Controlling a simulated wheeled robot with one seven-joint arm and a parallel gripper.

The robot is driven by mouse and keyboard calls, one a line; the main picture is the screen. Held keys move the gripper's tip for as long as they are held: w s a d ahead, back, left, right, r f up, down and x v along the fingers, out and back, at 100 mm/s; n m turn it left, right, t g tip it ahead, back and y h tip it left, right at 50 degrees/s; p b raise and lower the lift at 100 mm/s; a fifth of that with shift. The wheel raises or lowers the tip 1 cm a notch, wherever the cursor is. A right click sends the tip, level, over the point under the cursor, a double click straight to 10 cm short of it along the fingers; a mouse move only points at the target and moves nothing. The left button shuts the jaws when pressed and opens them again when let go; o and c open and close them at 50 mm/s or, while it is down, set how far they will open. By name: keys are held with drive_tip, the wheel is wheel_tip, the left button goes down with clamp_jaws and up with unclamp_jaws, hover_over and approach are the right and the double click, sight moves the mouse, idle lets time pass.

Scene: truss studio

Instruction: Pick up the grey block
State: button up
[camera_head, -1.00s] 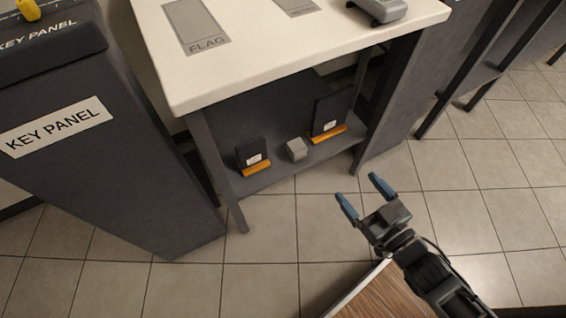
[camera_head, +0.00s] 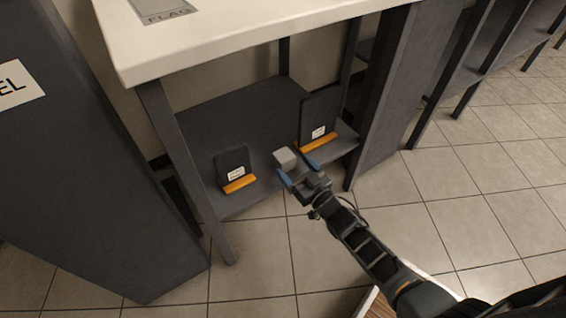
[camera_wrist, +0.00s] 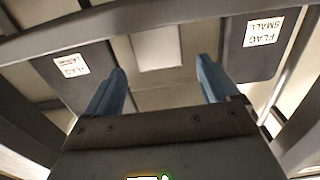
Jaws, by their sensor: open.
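The small light grey block (camera_head: 285,157) sits on the dark lower shelf (camera_head: 262,185) of the white-topped table, between two dark upright panels. My gripper (camera_head: 298,171) is open at the shelf's front edge, its blue fingers pointing at the block. In the wrist view the block (camera_wrist: 158,48) appears as a pale square ahead of the gap between my fingertips (camera_wrist: 161,66). The gap looks empty, and I cannot tell whether a fingertip touches the block.
The left panel (camera_head: 233,165) and the taller right panel (camera_head: 320,115) have orange bases; the wrist view shows their flag labels upside down. The white tabletop (camera_head: 240,35) overhangs the shelf. Table legs stand on both sides. Tiled floor (camera_head: 450,215) is clear at right.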

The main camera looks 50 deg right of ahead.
sight(289, 162)
drive_tip(key=b+x, duration=0.1)
drive_tip(key=x, duration=0.3)
drive_tip(key=shift+w+f, duration=0.1)
drive_tip(key=shift+w, duration=0.2)
drive_tip(key=c, duration=1.1)
